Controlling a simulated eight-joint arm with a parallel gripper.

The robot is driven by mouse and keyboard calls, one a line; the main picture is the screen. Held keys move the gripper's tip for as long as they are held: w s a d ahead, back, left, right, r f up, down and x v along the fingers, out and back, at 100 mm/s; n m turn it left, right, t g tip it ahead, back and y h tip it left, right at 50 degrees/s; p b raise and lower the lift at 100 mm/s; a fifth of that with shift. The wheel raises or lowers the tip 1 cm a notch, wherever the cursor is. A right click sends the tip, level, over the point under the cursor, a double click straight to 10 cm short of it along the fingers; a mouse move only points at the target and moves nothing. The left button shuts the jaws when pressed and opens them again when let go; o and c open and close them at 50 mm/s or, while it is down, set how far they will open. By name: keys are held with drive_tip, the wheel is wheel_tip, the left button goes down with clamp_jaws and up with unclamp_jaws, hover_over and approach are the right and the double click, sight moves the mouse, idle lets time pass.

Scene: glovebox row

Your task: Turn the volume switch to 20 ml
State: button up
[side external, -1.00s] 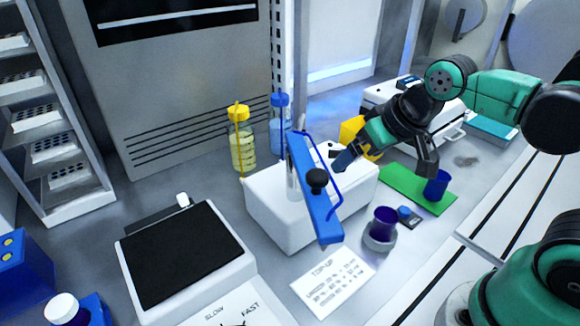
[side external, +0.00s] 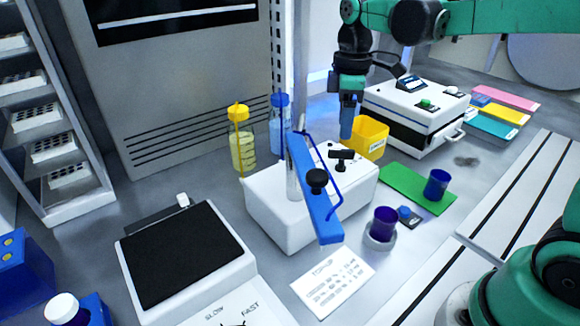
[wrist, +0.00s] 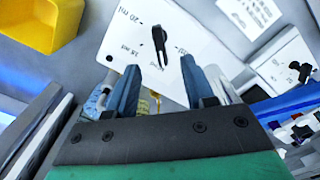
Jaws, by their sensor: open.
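The volume switch (wrist: 159,42) is a black lever knob on a white panel in the wrist view. In the side view the black switch (side external: 342,155) sits on top of the white dispenser box (side external: 285,218), behind the blue arm bar (side external: 313,190). My gripper (side external: 347,134) points down above the far side of the box, near the switch. In the wrist view its two blue fingers (wrist: 160,72) are apart with nothing held, and the switch shows just beyond the gap between them.
A yellow bin (side external: 371,138) stands close behind my gripper. A white instrument (side external: 415,112) is to the right. Yellow (side external: 241,150) and blue bottles (side external: 280,128) stand left.

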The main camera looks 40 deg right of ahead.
sight(342, 150)
drive_tip(key=shift+f, duration=2.6)
clamp_jaws()
